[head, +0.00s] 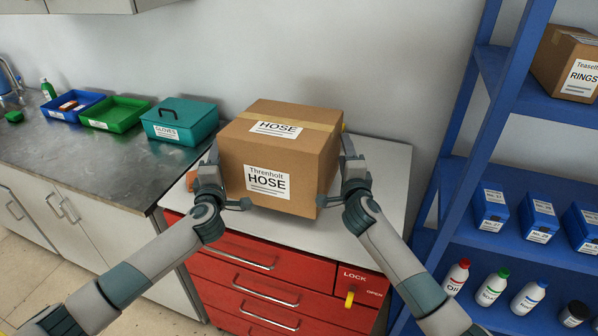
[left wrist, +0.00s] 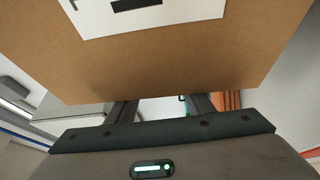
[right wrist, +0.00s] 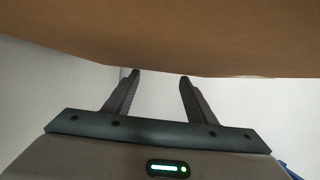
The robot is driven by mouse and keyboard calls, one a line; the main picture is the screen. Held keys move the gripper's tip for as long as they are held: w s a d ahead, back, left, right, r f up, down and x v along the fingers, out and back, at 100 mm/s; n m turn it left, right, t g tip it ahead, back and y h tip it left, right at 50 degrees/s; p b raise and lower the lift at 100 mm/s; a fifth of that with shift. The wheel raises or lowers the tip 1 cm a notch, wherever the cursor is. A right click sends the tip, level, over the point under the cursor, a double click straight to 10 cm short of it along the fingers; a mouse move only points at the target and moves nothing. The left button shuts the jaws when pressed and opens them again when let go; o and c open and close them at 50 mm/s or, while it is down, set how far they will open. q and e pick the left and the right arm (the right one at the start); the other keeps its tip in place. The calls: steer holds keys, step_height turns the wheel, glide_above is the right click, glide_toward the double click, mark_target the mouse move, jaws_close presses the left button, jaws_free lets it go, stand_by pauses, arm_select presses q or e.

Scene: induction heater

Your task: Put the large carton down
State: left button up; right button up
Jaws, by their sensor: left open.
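The large carton (head: 266,182) is a brown taped box labelled Threnholt HOSE. It is over the light top (head: 388,165) of the red drawer cabinet; I cannot tell whether its bottom touches that top. My left gripper (head: 229,178) is at its left side and my right gripper (head: 333,170) is at its right side. Both have their fingers spread, one on each side of the box. The carton also fills the upper part of the left wrist view (left wrist: 180,65) and of the right wrist view (right wrist: 160,40). Its underside is hidden.
A small orange item (head: 191,180) lies on the cabinet top left of the carton. A teal gloves box (head: 180,128), a green tray (head: 115,114) and a blue tray (head: 72,106) stand on the left counter. A blue shelf rack (head: 455,130) stands at right. The cabinet top is bare right of the carton.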

mark_target(337, 158)
arm_select(q)
steer(key=shift+s+d+f+h, duration=0.1)
steer(key=shift+s+d+h, duration=0.1)
steer(key=shift+d, duration=0.3)
steer(key=shift+s+d+f+h, duration=0.1)
steer(key=shift+d+h, duration=0.1)
steer(key=shift+d, duration=0.3)
arm_select(e)
steer(key=shift+s+a+y, duration=0.15)
steer(key=shift+a+y, duration=0.25)
steer(key=shift+a, duration=0.45)
steer(key=shift+f+b, duration=1.8)
steer(key=shift+b, duration=0.1)
steer(key=shift+r, duration=0.1)
arm_select(q)
steer(key=a+f, duration=0.2)
steer(key=f, duration=0.1)
steer(key=shift+a, duration=0.35)
arm_select(e)
steer(key=shift+d, duration=1.25)
arm_select(q)
steer(key=o, duration=0.5)
steer(key=shift+w, duration=0.1)
arm_select(e)
steer(key=o, duration=0.5)
steer(key=shift+d, duration=0.1)
arm_select(q)
steer(key=shift+a, duration=0.1)
